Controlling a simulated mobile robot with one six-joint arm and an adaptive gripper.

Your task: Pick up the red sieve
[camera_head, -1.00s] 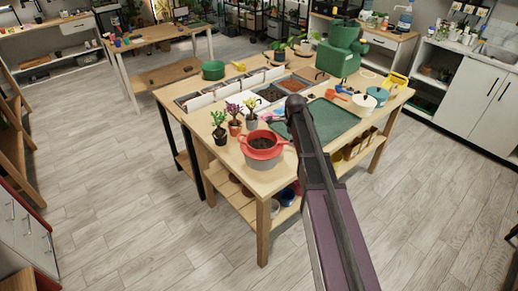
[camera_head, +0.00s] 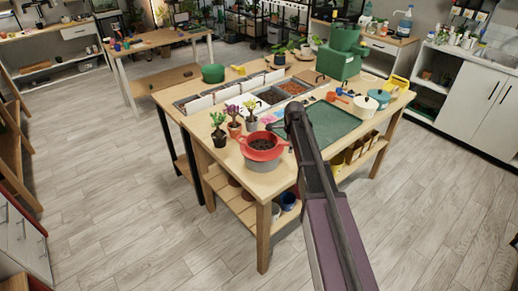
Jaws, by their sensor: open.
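The red sieve (camera_head: 262,153) is a round red bowl shape with a rim and side lugs. My arm reaches up from the bottom of the view, over the table to the right of the sieve. My gripper (camera_head: 277,127) shows only as a small dark part beside the arm's end, just above and right of the sieve. It is open and appears apart from the sieve; its fingers are mostly hidden.
Several small potted plants (camera_head: 218,130) stand close behind and left of the sieve. A green mat (camera_head: 334,122) lies to the right, partly behind my arm. A teal pot (camera_head: 379,97) and a white pot (camera_head: 364,105) stand at the right edge. Floor around the table is clear.

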